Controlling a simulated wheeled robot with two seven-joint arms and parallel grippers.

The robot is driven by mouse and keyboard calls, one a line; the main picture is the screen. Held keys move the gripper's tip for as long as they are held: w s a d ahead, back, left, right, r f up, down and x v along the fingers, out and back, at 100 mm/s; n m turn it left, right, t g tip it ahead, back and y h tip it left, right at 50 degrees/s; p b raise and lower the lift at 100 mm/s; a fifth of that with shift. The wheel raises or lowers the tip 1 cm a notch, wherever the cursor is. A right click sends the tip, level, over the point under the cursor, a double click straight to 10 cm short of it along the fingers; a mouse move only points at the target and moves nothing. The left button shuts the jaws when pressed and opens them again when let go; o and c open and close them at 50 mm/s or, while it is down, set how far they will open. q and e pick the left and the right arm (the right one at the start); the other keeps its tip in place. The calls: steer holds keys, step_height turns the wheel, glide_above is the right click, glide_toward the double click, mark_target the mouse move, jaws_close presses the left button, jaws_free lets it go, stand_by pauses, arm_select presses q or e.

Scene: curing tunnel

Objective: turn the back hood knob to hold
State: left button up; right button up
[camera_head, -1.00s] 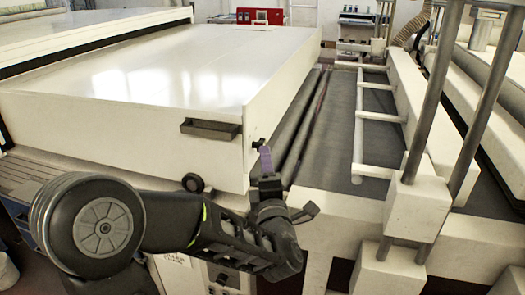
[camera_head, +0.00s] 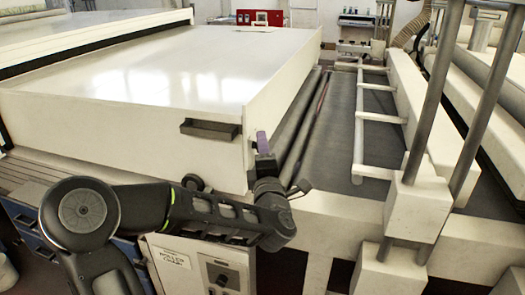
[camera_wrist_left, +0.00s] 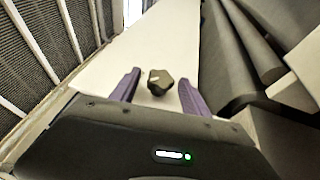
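The back hood knob (camera_wrist_left: 160,82) is dark and lobed, with a light mark on its face, on the white hood side. In the left wrist view it sits between the two purple fingers of my left gripper (camera_wrist_left: 158,92), with a gap on each side. My left gripper (camera_head: 262,146) is open at the right end face of the white hood (camera_head: 110,120) in the head view. There the knob is hidden behind the gripper. My right gripper is not in view.
A dark handle (camera_head: 211,130) juts from the hood front, with a round black knob (camera_head: 192,182) below it. A control panel (camera_head: 220,274) stands under my left arm. Dark rollers (camera_head: 300,125) and a white rail frame (camera_head: 359,120) lie to the right.

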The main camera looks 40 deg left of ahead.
arm_select(q)
jaws_close()
stand_by(0.3)
